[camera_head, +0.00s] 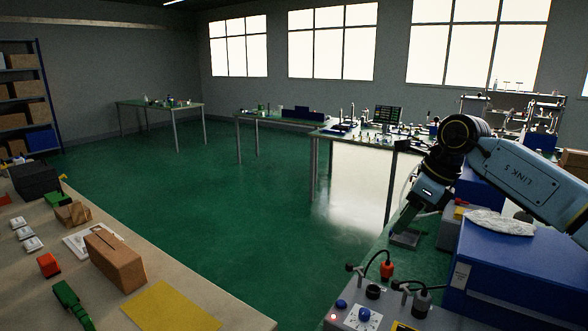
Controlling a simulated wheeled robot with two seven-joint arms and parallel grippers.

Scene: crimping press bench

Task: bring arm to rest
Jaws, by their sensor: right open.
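My right arm reaches in from the right edge and bends down at its dark wrist joint. My right gripper (405,236) hangs at the end of it, low over the left edge of the green-topped bench at right. It is open, and I see nothing held in it. Whether its tips touch the bench top cannot be told. My left gripper is not in view.
A control box with a blue knob (364,314) is in front. A cardboard box (114,262) and yellow sheet (170,307) lie on the left table. Green floor (240,215) is clear.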

